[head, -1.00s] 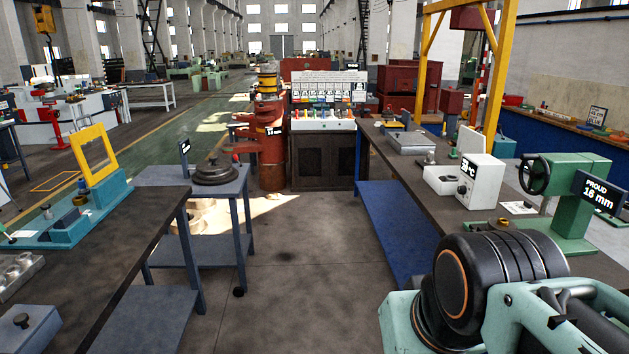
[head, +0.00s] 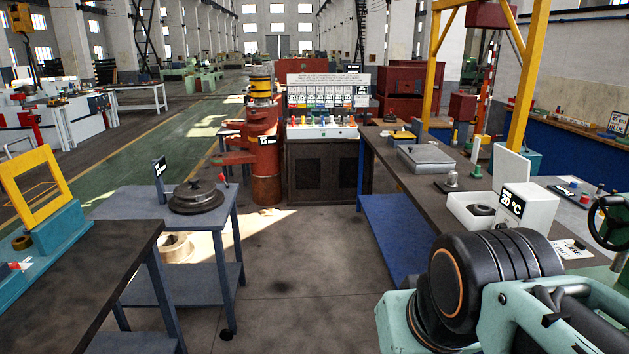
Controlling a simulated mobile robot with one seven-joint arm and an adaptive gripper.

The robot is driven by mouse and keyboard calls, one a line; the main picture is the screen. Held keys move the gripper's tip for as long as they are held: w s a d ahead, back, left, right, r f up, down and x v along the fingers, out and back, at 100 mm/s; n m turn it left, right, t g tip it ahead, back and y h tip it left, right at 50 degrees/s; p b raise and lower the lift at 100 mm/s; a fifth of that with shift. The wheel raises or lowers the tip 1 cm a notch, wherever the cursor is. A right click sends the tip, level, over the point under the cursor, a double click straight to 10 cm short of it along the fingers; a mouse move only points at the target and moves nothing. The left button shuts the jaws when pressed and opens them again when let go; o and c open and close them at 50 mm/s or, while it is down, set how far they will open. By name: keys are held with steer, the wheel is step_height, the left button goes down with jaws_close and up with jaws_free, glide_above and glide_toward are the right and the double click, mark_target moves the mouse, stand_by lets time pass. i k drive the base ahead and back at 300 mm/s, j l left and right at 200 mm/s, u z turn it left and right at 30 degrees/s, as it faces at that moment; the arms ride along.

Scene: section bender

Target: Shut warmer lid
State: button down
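The warmer (head: 535,203), a white box with a "20 °C" display, stands on the dark bench at the right. Its left part is a low open-topped well (head: 466,213) with a dark round piece inside. A white panel (head: 511,168) stands upright behind the well and looks like the warmer's lid, raised. Its hinge cannot be made out. My arm's green and black links (head: 490,285) fill the lower right and hide part of the bench before the warmer. My gripper is outside the picture.
A handwheel (head: 608,222) is at the right edge. A grey cart (head: 140,203) stands left. The floor (head: 290,290) between is clear.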

mark_target(509, 166)
steer(key=i, duration=0.8)
steer(key=i+z, duration=0.1)
steer(key=i, duration=0.7)
steer(key=i+j+z, duration=0.1)
steer(key=i, duration=0.65)
steer(key=i+z, duration=0.35)
steer(key=z, duration=0.15)
steer(key=i+j+z, duration=0.1)
steer(key=i+z, duration=0.25)
steer(key=z, duration=0.15)
